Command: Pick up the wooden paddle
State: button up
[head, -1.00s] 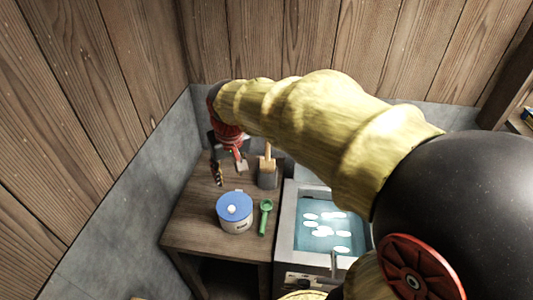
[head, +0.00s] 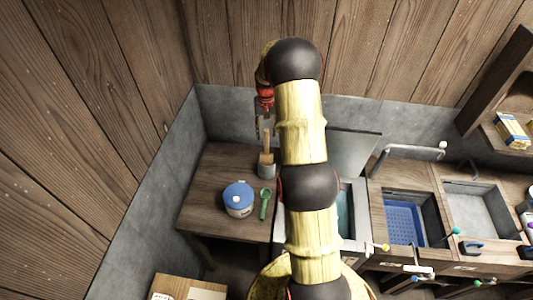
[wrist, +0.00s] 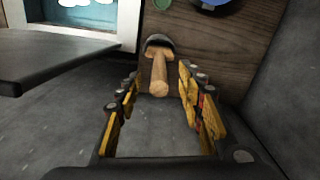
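The wooden paddle (head: 266,143) stands upright in a grey holder (head: 266,171) at the back right of the wooden table (head: 215,175). In the wrist view the paddle (wrist: 159,72) points its handle end toward me, and its lower part is hidden in the holder (wrist: 160,40). My gripper (head: 264,121) is above the paddle, close to the top of its handle. In the wrist view my gripper (wrist: 157,84) is open, with the handle end showing between its two fingers. I cannot tell whether the fingers are level with the handle; no contact shows.
A white pot with a blue lid (head: 238,197) and a green scoop (head: 264,203) are on the table's front part. A blue basket (head: 404,219) sits in a sink further right. Walls close the back and left.

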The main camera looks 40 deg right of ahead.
aim_at(266, 143)
jog(key=shift+w+d+f, duration=0.15)
jog(key=shift+w+d, duration=0.1)
jog(key=shift+d, duration=0.15)
jog(key=shift+d+f, duration=0.15)
jog(key=shift+f, duration=0.1)
jog(key=f, duration=0.2)
jog(key=f+p, duration=0.1)
jog(key=f, duration=0.2)
jog(key=f+p, duration=0.1)
jog(key=f, duration=0.1)
jog(key=shift+s+a+f, duration=0.1)
jog(key=shift+a+f, duration=0.05)
jog(key=shift+a, duration=0.2)
jog(key=shift+c, duration=0.5)
grip_shut()
